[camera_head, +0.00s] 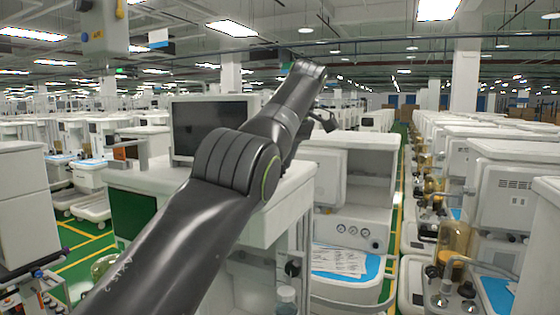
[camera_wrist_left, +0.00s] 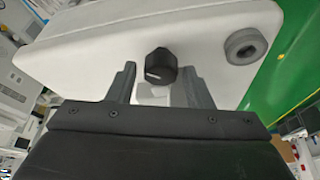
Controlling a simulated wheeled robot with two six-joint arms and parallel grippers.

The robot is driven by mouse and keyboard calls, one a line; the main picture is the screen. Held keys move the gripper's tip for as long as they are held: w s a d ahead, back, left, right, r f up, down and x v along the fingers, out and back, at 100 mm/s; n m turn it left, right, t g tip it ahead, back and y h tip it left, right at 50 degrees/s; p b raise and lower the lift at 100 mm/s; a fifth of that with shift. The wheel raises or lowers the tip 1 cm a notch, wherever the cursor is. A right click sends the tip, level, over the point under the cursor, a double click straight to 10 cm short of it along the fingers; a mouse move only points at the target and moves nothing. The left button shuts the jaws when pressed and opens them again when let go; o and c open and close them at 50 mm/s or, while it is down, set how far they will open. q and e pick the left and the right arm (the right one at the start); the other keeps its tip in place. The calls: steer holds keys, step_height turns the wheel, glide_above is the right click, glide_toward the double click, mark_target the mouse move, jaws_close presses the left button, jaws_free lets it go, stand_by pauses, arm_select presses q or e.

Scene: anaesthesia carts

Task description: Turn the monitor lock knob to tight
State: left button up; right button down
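The black lock knob (camera_wrist_left: 161,66), with a white pointer line on its face, sits on a white housing (camera_wrist_left: 90,55) in the left wrist view. My left gripper (camera_wrist_left: 159,72) is open, one finger on each side of the knob. Gaps show between the fingers and the knob, so it is not gripped. In the head view my left arm crosses from the lower left, and its gripper (camera_head: 326,121) is small near the cart top. The dark-screened monitor (camera_head: 200,125) stands left of it. I cannot make out the knob in the head view. My right gripper is not in view.
A grey round fitting (camera_wrist_left: 246,46) sits on the housing right of the knob. White carts line both sides in the head view. The nearest cart (camera_head: 290,200) is partly hidden by my arm. A green-floored aisle (camera_head: 402,150) runs back between the rows.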

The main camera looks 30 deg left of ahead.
arm_select(q)
steer(key=c, duration=0.7)
steer(key=shift+f+m+b, duration=0.15)
steer(key=shift+m+b, duration=0.25)
steer(key=shift+b, duration=0.35)
steer(key=shift+c, duration=0.2)
steer(key=shift+m+t, duration=0.3)
steer(key=shift+t, duration=0.1)
steer(key=shift+r, duration=0.2)
steer(key=o, duration=1)
steer(key=shift+d, duration=0.1)
